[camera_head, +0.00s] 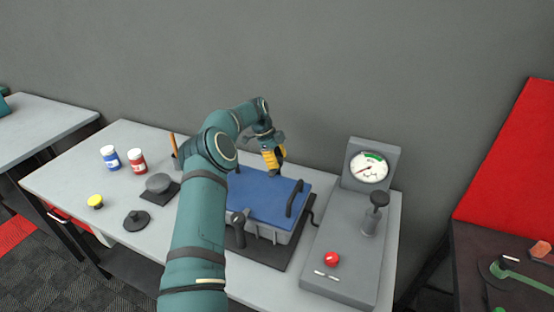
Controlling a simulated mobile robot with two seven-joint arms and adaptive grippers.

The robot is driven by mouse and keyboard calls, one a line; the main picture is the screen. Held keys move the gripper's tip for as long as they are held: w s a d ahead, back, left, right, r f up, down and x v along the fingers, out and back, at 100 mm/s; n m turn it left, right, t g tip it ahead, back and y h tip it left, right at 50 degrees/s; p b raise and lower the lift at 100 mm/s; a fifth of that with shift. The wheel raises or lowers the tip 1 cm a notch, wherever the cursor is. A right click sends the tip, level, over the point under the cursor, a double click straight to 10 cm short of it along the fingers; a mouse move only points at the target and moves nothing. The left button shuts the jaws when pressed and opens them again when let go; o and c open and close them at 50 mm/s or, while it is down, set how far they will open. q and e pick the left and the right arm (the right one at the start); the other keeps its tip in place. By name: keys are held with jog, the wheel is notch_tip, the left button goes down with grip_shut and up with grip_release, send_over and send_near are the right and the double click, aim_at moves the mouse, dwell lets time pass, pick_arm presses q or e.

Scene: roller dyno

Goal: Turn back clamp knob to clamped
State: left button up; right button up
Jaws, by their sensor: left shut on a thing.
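A grey box with a blue lid (255,196) sits on a dark base plate on the bench. A dark front clamp knob (237,217) stands at its near side. My left arm reaches across the bench, and my left gripper (279,169) points down at the far edge of the lid. It is shut on the back clamp knob, which is mostly hidden by the fingers, so its angle cannot be told. My right gripper is not in view.
A grey gauge stand (340,262) with a dial (369,167), a black-topped post (376,208) and a red button (332,259) is right of the box. Blue and red labelled jars (137,161) stand left. A dark handle (295,198) rises from the lid.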

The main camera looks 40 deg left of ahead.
pick_arm(q)
jog(key=shift+d+f, duration=0.1)
jog(key=shift+f, duration=0.05)
dwell(0.3)
jog(key=o, duration=1.2)
jog(key=w+v, duration=0.1)
jog(key=v, duration=0.6)
jog(key=shift+s+r, duration=0.3)
jog(key=shift+s, duration=0.2)
